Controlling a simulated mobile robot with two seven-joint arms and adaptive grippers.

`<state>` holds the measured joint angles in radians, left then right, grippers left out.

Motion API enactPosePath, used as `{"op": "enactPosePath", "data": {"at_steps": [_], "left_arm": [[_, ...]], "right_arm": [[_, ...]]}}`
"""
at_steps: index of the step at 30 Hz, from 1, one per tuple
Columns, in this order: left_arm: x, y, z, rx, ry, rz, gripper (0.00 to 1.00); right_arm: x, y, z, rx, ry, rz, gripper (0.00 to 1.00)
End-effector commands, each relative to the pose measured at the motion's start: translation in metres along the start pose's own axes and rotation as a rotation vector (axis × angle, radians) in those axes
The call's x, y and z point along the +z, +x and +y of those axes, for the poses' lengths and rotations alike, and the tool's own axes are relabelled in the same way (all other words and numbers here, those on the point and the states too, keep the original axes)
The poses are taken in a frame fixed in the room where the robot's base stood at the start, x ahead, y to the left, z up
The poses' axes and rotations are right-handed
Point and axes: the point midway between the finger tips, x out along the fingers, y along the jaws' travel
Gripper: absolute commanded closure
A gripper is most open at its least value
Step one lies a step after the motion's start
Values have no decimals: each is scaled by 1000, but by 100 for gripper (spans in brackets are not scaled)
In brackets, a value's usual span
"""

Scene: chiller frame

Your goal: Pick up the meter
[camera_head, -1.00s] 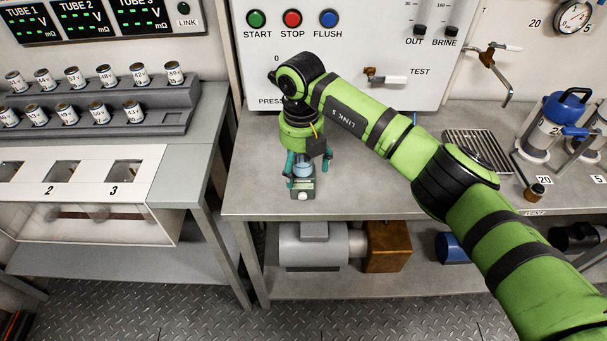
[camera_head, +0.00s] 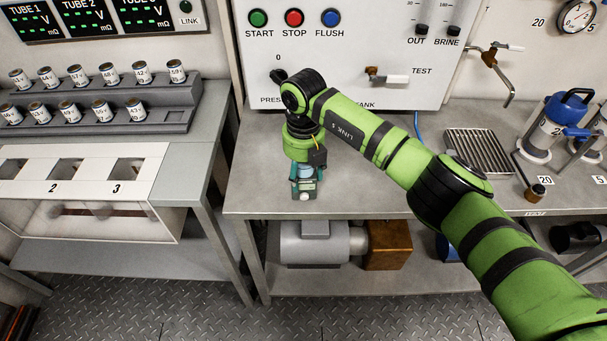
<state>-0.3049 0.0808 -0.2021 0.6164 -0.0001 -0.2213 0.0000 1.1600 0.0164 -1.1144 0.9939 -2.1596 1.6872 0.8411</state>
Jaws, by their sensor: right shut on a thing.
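The meter (camera_head: 304,196) is a small grey-green box with a white round part on its front and a bluish top. It is on the grey workbench near the front edge, in the middle left of the head view. My right gripper (camera_head: 306,182) points down over it and is shut on it, with teal fingers on both sides. The gripper hides the meter's upper part. I cannot tell whether the meter still touches the bench. My left gripper is not in view.
A white panel (camera_head: 345,70) with START, STOP and FLUSH buttons stands behind the bench (camera_head: 375,190). To the left are a stepped rack (camera_head: 150,118) with several small cans and a white tray with numbered openings (camera_head: 90,187). A drain grate (camera_head: 480,150) and blue-topped cylinders (camera_head: 545,125) stand right.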

Motion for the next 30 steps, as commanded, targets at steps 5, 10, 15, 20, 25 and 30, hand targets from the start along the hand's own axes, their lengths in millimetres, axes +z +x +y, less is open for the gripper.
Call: {"op": "enactPosePath", "data": {"at_steps": [5,10,15,20,25,30], "left_arm": [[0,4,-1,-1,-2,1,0],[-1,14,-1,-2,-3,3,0],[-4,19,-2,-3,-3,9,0],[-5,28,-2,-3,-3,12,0],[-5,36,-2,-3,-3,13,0],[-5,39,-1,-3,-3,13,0]], "right_arm": [[1,-9,0,1,1,-3,58],[2,-35,0,1,0,-9,58],[-12,-54,-24,-1,-1,-5,58],[-29,-74,-52,1,1,-6,58],[-46,-93,-79,1,2,-6,58],[-56,-106,-95,0,1,-3,58]]}}
